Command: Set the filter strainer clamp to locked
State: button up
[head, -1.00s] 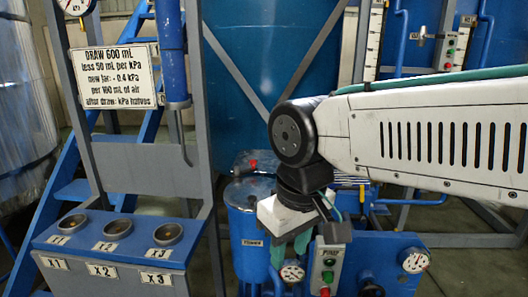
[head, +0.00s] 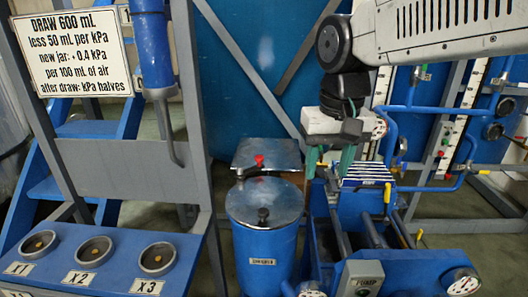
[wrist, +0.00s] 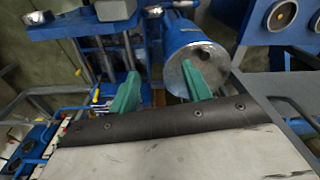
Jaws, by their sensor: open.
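A blue cylindrical vessel with a round grey metal lid (head: 265,200) stands in the middle of the head view, with a small label on its front that is too small to read surely. My gripper (head: 329,162), with green fingers, is open and empty, to the right of and behind the lid, pointing down. In the wrist view the lid (wrist: 198,65) lies beyond my open gripper (wrist: 158,90), partly hidden by the right finger.
A blue pump frame with a PUMP box (head: 360,280) stands to the right of the vessel. A panel with three round cups (head: 88,252) is at left, below a sign (head: 75,52). Blue pipes and gauges (head: 410,110) fill the right back.

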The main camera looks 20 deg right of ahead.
jog(key=w+r+m, duration=0.1)
jog(key=w+m, duration=0.1)
jog(key=w, duration=0.8)
jog(key=m+g, duration=0.1)
jog(key=m, duration=0.3)
send_over(259, 157)
notch_tip(259, 157, down, 8)
jog(key=shift+f, duration=0.1)
notch_tip(259, 157, down, 8)
jog(key=shift+w+r, duration=0.1)
jog(key=shift+c, duration=0.3)
grip_shut()
